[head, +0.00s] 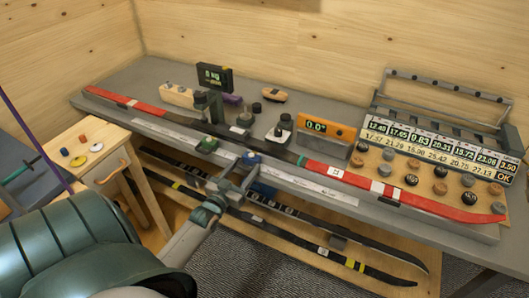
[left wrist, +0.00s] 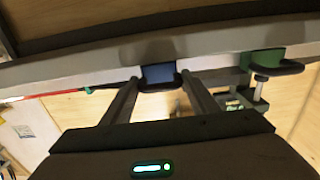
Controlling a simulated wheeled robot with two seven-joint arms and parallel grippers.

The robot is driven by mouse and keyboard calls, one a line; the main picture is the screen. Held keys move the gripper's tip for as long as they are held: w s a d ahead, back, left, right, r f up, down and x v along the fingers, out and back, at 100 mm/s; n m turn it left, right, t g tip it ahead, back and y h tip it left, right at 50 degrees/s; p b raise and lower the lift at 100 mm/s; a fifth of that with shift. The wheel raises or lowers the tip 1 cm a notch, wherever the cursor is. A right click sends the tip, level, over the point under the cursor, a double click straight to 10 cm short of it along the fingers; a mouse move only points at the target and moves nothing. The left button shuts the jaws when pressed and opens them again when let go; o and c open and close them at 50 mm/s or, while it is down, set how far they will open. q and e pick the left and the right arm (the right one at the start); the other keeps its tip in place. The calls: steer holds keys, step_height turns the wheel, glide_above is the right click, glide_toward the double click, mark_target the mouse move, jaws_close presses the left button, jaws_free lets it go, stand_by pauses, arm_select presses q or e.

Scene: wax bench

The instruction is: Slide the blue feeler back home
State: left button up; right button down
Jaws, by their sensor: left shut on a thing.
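The blue feeler (head: 251,158) sits at the front edge of the bench, on the rail with a white scale strip (head: 308,184), beside the long ski. My left gripper (head: 246,170) reaches it from the front, its two fingers closed around its near part. In the left wrist view the blue feeler (left wrist: 158,74) shows between the fingertips of my left gripper (left wrist: 160,88). A green feeler (head: 208,144) stands further left on the same rail; it also shows at the right in the left wrist view (left wrist: 266,60). My right gripper is in neither view.
A red and black ski (head: 140,104) lies along the bench behind the feelers. More skis (head: 300,243) lie on a lower shelf. A small wooden cabinet (head: 95,150) stands left.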

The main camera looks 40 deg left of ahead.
arm_select(q)
steer(key=a, duration=0.2)
steer(key=s+a, duration=0.1)
steer(key=a, duration=0.1)
steer(key=shift+a, duration=0.15)
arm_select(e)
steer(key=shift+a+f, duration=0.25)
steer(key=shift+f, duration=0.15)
arm_select(q)
steer(key=o, duration=1.2)
steer(key=shift+s+a, duration=0.1)
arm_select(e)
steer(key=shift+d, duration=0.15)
arm_select(q)
steer(key=b+v, duration=0.4)
steer(key=v, duration=1.3)
steer(key=shift+s, duration=0.15)
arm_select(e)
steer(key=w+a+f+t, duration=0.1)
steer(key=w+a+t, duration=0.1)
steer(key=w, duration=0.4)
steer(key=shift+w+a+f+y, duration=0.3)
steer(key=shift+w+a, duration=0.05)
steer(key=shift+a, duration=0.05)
